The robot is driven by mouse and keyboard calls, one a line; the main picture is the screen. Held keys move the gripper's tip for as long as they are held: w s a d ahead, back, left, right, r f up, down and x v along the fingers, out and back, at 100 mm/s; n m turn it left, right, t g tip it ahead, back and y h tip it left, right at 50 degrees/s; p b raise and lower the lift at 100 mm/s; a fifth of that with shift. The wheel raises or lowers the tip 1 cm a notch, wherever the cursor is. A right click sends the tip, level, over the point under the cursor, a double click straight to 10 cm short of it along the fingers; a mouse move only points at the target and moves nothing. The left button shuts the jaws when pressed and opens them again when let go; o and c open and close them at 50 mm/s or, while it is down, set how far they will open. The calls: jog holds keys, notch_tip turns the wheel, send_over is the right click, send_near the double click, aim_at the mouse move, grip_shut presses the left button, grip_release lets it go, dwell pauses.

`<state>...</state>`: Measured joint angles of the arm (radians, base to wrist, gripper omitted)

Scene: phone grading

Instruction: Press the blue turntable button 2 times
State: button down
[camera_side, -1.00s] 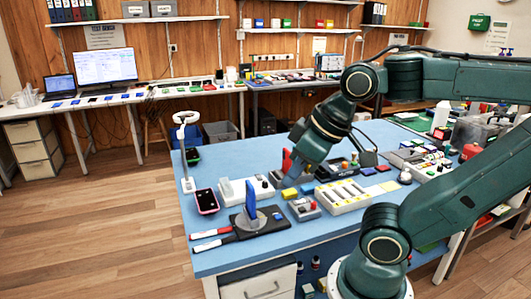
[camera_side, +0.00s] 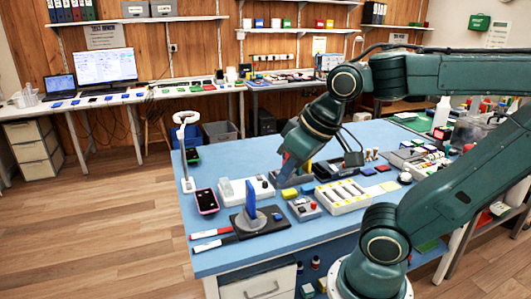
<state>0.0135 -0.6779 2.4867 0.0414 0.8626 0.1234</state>
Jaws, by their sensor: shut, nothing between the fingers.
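The turntable is a black base (camera_side: 273,228) near the left front of the blue table, with a grey disc (camera_side: 259,221) and a blue phone-like slab standing upright (camera_side: 250,199) on it. A small blue spot, which looks like the blue button (camera_side: 277,216), shows on the base to the right of the disc. My gripper (camera_side: 284,182) points down and is shut, with nothing seen in it. It is above and behind the button in the picture, apart from it. Its exact height is hard to tell.
A yellow block (camera_side: 289,193) lies just below my gripper. A grey box with a red button (camera_side: 304,208) and a white slotted tray (camera_side: 342,196) stand to the right.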

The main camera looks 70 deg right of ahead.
jog(key=w+d+f+m+g+h, duration=0.1)
jog(key=w+d+f+m, duration=0.25)
jog(key=m, duration=0.25)
jog(key=m+g+h, duration=0.6)
jog(key=m, duration=1.5)
send_over(277, 217)
notch_tip(277, 217, down, 15)
jog(key=shift+r, duration=0.2)
jog(key=shift+f, duration=0.1)
jog(key=shift+f, duration=4.3)
